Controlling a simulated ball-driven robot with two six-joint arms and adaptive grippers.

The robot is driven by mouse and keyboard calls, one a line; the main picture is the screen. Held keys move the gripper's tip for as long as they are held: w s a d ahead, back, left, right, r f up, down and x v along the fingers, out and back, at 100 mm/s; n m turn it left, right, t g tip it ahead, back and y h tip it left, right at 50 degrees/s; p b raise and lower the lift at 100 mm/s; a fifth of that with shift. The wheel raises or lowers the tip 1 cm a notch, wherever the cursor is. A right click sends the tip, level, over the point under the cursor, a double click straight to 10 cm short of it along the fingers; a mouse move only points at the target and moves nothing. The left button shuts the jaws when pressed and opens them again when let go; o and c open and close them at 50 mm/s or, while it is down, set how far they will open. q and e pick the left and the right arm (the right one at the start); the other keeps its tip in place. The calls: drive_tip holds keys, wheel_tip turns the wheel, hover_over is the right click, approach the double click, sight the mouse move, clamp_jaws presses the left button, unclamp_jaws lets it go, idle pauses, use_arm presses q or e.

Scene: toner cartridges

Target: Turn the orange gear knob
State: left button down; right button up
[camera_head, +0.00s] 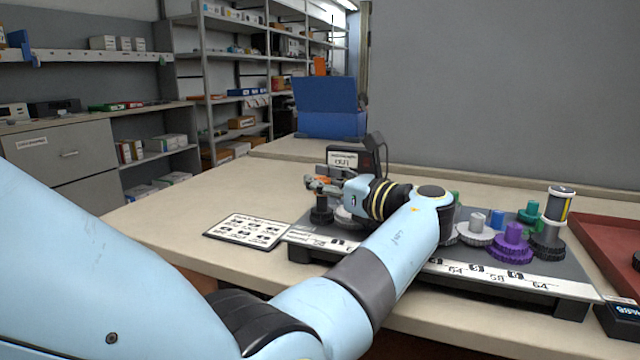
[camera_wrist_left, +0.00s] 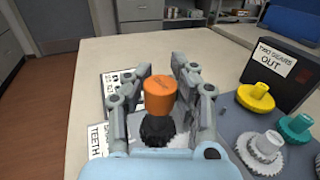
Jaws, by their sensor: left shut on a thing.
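The orange knob (camera_wrist_left: 160,93) stands upright between the two fingers of my left gripper (camera_wrist_left: 155,85) in the left wrist view. A dark toothed gear (camera_wrist_left: 157,132) sits right below it. In the head view my left gripper (camera_head: 326,187) is at the left end of the grey gear board (camera_head: 510,278), shut on the knob, and only a little orange shows between its fingers. The dark gear (camera_head: 320,214) shows under it. My right gripper is in neither view.
Right of the knob are a yellow gear (camera_wrist_left: 255,97), a teal gear (camera_wrist_left: 297,128), white gears and a purple gear (camera_head: 512,243). A black box with a sign (camera_head: 343,159) stands behind. A printed card (camera_head: 247,231) lies left. A red tray (camera_head: 610,245) is at right.

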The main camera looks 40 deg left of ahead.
use_arm(q)
drive_tip(key=shift+d+f, duration=0.15)
drive_tip(key=shift+f, duration=0.2)
drive_tip(key=c, duration=1.5)
unclamp_jaws()
drive_tip(key=shift+c, duration=0.2)
drive_tip(key=o, duration=0.6)
drive_tip(key=shift+d+r, duration=0.15)
drive_tip(key=shift+c, duration=0.2)
drive_tip(key=shift+r, duration=0.1)
drive_tip(key=shift+r, duration=0.1)
wheel_tip(320, 180, up, 10)
drive_tip(key=shift+f, duration=0.15)
